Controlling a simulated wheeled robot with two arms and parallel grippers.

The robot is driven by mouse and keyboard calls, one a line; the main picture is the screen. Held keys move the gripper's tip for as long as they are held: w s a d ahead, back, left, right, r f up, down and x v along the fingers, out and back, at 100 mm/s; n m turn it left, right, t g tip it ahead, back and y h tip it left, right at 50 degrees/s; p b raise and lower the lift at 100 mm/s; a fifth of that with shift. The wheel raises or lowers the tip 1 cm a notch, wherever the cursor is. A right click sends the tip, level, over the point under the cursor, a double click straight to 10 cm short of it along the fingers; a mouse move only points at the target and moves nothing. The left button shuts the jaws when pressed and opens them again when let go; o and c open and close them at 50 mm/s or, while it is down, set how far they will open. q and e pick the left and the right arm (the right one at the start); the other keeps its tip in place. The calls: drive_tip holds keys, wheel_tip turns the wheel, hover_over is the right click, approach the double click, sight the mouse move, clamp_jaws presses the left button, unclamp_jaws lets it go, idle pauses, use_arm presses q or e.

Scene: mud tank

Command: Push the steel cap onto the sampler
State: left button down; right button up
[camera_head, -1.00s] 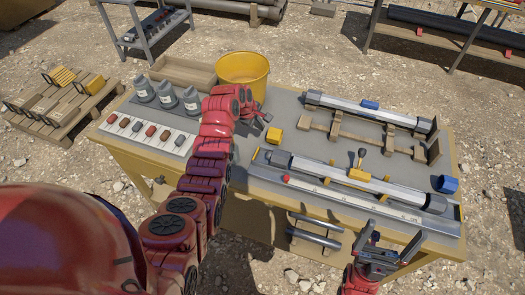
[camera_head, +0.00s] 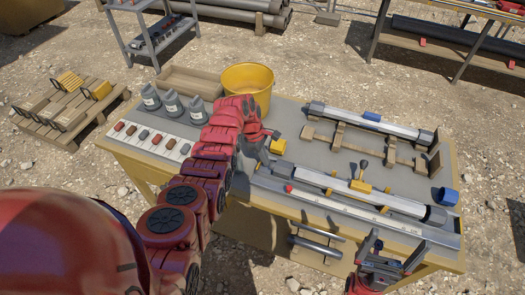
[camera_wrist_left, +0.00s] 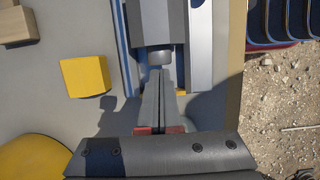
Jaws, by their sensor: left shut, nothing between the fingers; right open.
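The sampler (camera_head: 340,186) is a long steel tube lying along the front of the table in a rail, with a dark collar at its right end. My right gripper (camera_head: 392,252) is open and empty at the table's front right.
A yellow block (camera_head: 278,146) lies beside the tube's left end. A yellow clamp with a lever (camera_head: 361,186) straddles the tube. A second tube (camera_head: 370,121) rests on wooden supports behind. A yellow bucket (camera_head: 246,82) and grey bottles (camera_head: 172,97) stand at the back left.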

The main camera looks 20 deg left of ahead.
sight(277, 163)
use_arm(q)
drive_tip(key=shift+d+f, duration=0.15)
drive_tip(key=shift+f, duration=0.45)
drive_tip(key=d, duration=0.1)
drive_tip(key=d+p, duration=0.2)
drive_tip(key=d, duration=0.1)
drive_tip(key=shift+s+r, duration=0.15)
drive_tip(key=shift+r, duration=0.1)
drive_tip(key=shift+d+f, duration=0.15)
drive_tip(key=shift+d, duration=0.05)
